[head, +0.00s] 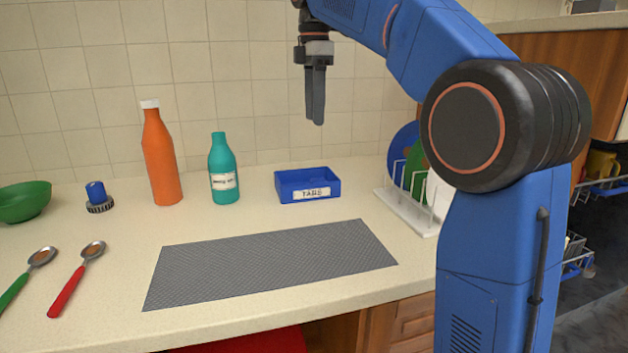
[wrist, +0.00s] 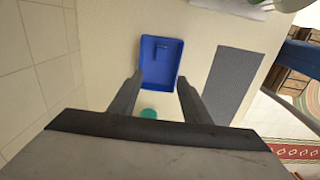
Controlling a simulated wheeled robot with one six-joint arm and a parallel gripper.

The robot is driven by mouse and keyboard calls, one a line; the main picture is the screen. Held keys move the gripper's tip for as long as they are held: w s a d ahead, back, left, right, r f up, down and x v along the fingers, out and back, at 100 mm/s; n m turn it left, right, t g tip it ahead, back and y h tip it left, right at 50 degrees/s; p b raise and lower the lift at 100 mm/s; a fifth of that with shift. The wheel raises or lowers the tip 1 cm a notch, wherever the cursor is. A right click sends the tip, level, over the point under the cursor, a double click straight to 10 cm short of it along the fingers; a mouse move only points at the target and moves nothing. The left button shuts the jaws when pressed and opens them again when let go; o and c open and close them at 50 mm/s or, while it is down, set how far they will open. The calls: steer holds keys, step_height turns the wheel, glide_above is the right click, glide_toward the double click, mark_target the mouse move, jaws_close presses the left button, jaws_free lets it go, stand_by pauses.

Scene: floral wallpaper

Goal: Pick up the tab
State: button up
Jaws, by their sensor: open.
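A small blue tray (head: 330,188) with a white label reading "TABS" stands on the counter, right of the teal bottle. In the wrist view the tray (wrist: 174,79) lies ahead of the fingers, and a small blue piece, seemingly the tab (wrist: 161,53), lies inside it. The tray's front wall hides the piece in the head view. My gripper (head: 316,122) hangs above the counter near the tray, fingers pointing down, touching nothing. Its fingers also show in the wrist view (wrist: 159,80), spread apart with nothing between them.
A teal bottle (head: 223,175) and an orange bottle (head: 160,160) stand left of the tray. A grey mat (head: 270,265) lies in front. A white dish rack (head: 408,212) with plates stands to the right. Two spoons, a blue-capped item (head: 97,193) and a green bowl (head: 22,203) are far left.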

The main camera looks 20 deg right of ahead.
glide_above(318, 179)
steer(key=f, duration=0.7)
steer(key=a+f, duration=0.1)
steer(key=f, duration=0.3)
steer(key=shift+s+f, duration=0.15)
steer(key=shift+f, duration=0.2)
steer(key=shift+d+f, duration=0.25)
steer(key=shift+f, duration=1.1)
steer(key=shift+d+f, duration=0.2)
steer(key=shift+f, duration=1.1)
jaws_close()
